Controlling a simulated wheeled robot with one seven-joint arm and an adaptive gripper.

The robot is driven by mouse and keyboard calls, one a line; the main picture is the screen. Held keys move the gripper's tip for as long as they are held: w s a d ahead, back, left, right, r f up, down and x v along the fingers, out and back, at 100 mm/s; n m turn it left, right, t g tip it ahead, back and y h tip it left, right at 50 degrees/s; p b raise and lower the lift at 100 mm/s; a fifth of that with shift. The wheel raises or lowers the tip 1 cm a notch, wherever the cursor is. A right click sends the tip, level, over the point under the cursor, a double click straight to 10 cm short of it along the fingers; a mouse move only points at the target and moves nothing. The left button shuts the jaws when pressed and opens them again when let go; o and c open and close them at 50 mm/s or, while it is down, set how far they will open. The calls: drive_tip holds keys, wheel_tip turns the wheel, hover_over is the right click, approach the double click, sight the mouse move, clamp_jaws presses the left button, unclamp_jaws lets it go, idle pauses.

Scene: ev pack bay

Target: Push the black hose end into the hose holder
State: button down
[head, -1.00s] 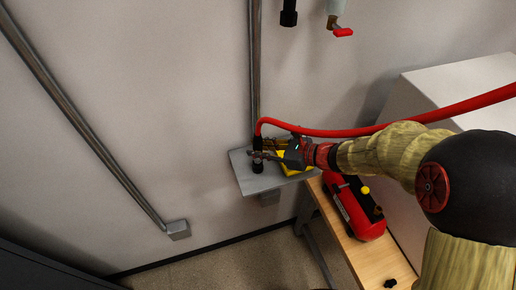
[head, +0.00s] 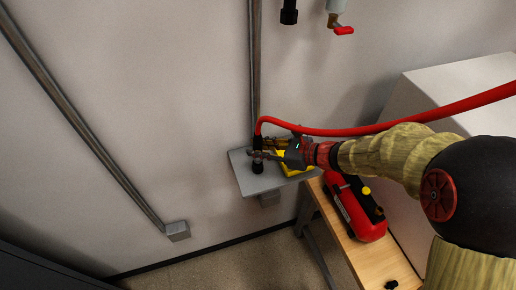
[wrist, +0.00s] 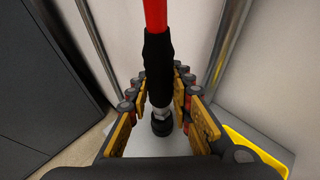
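The black hose end (wrist: 160,72) hangs upright at the end of the red hose (head: 340,133), with a bright metal fitting at its lower tip. My gripper (wrist: 161,80) has its yellow-and-black fingers closed around the black sleeve from both sides; it also shows in the head view (head: 262,154). The hose holder (wrist: 161,127) is a small black round socket on the grey shelf, directly below the fitting; it also shows in the head view (head: 257,168). The fitting lines up with the socket, but I cannot tell whether it touches or has entered it.
The grey wall shelf (head: 247,183) carries a yellow tray (head: 293,166) to the right of the holder. A vertical metal pipe (head: 254,70) runs up the wall behind. A red compressor (head: 352,210) stands on a wooden bench (head: 338,228) to the right.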

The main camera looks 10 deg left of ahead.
drive_tip(key=c, duration=1.5)
unclamp_jaws()
drive_tip(key=shift+o, duration=0.5)
drive_tip(key=o, duration=0.4)
drive_tip(key=v, duration=1.1)
drive_tip(key=shift+c, duration=1.1)
drive_tip(key=c, duration=0.4)
